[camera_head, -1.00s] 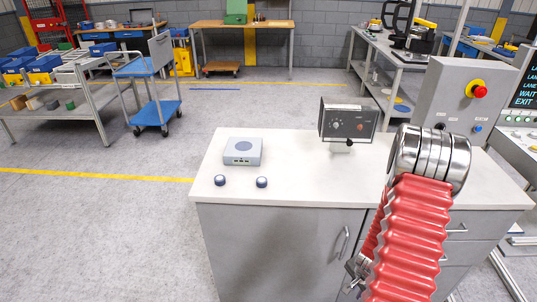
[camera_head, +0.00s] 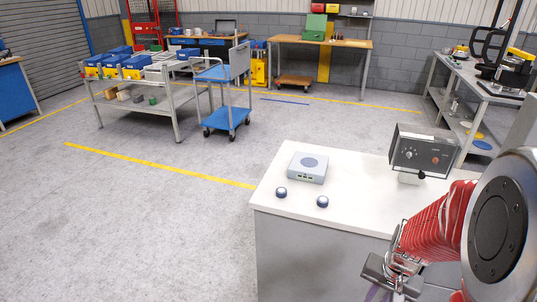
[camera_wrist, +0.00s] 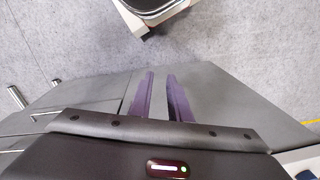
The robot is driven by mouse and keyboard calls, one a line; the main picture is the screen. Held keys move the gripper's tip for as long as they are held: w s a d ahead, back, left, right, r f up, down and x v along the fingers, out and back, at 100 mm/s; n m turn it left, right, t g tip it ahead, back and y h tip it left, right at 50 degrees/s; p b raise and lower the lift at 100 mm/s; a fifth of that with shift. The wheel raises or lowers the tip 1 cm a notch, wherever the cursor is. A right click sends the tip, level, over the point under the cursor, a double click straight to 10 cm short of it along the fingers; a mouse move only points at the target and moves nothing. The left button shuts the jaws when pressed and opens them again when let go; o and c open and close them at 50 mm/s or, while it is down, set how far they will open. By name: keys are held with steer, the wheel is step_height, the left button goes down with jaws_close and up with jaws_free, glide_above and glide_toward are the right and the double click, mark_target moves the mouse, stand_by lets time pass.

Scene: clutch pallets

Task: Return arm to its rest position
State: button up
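My arm's red sleeve and metal joint fill the right side of the head view. My gripper (camera_head: 385,283) hangs low there, in front of the grey cabinet and below its white top, partly cut off by the bottom edge. In the wrist view its two purple fingers (camera_wrist: 160,85) are apart, with a gap and nothing between them.
The white-topped cabinet (camera_head: 300,215) carries a grey box (camera_head: 307,168), two dark round knobs (camera_head: 302,197) and a dial panel (camera_head: 422,153). A blue trolley (camera_head: 227,118) and grey shelf table (camera_head: 165,112) stand behind left. Floor (camera_head: 140,220) left of the cabinet is clear.

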steer(key=s+a+r+n+t, duration=0.2)
steer(key=a+r, duration=0.5)
steer(key=r, duration=0.4)
steer(key=s+a+r+n+t, duration=0.3)
steer(key=a+r+n, duration=0.2)
steer(key=a+r, duration=0.3)
step_height(320, 180, up, 4)
steer(key=shift+a+f+n+h, duration=0.2)
steer(key=shift+f+n+h, duration=0.05)
steer(key=shift+n+h, duration=0.05)
stand_by(0.4)
